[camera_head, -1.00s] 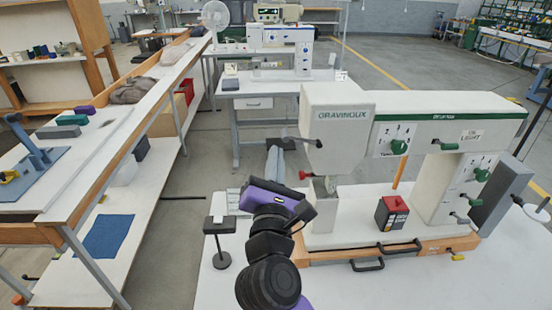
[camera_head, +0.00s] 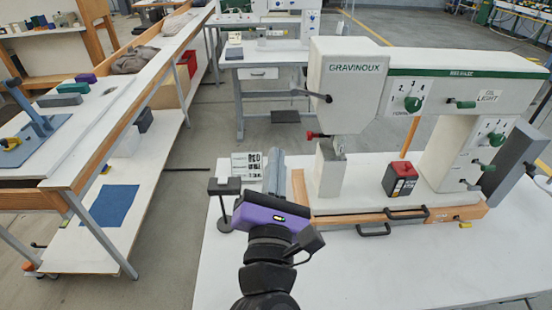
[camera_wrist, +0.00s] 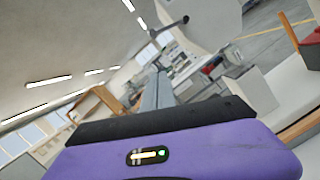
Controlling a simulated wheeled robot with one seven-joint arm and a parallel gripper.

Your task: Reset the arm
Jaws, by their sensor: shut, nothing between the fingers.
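In the wrist view the closed fingers (camera_wrist: 157,92) stand up above the purple housing. The white press (camera_head: 345,85), marked GRAVINOUX, stands to the right of my gripper. I see no contact between them.
A black stand (camera_head: 224,205) with a small white block is just left of my gripper, beside a printed card (camera_head: 246,166). A red and black box (camera_head: 399,180) sits on the press base. The white tabletop (camera_head: 350,270) in front is clear. A long bench (camera_head: 110,125) runs along the left.

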